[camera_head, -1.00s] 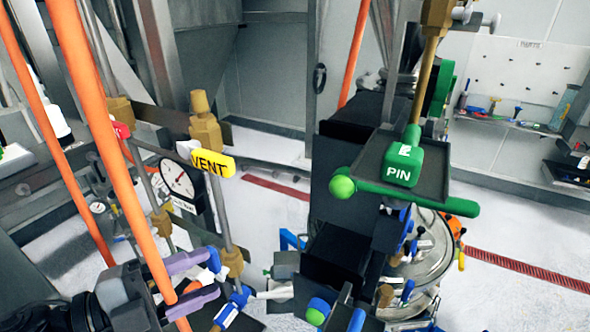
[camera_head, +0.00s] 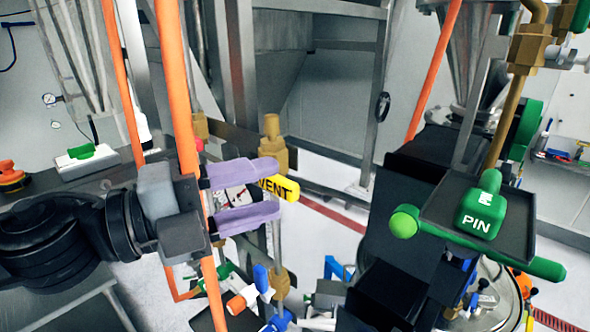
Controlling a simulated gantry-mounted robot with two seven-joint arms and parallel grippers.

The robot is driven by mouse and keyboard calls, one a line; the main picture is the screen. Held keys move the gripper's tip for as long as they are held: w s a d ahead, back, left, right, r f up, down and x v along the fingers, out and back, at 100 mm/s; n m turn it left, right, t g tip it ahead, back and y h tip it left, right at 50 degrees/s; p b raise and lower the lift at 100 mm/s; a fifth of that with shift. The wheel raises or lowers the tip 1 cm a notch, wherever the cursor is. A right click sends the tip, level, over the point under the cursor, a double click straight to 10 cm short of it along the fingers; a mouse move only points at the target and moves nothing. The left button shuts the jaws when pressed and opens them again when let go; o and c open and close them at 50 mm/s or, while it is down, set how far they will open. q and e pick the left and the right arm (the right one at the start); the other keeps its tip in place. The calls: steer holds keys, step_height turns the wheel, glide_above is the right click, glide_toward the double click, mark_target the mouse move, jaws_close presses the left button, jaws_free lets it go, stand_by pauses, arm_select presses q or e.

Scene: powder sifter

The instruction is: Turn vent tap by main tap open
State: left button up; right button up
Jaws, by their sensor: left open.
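The yellow vent tap handle (camera_head: 287,189), marked VENT, points to the right below a brass fitting (camera_head: 272,145). In the picture, the handle shows between and just beyond the fingertips. I cannot tell whether they touch it. No label for a main tap can be read. My right gripper is not in view.
Orange upright pipes (camera_head: 178,95) stand around my left gripper. A gauge (camera_head: 238,197) is partly hidden behind the fingers. Blue-handled taps (camera_head: 262,282) are below. A green PIN handle (camera_head: 480,213) and dark metal housings stand to the right.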

mark_target(274, 188)
arm_select(q)
steer(key=shift+p+x, duration=0.7)
steer(key=shift+x, duration=1.85)
jaws_close()
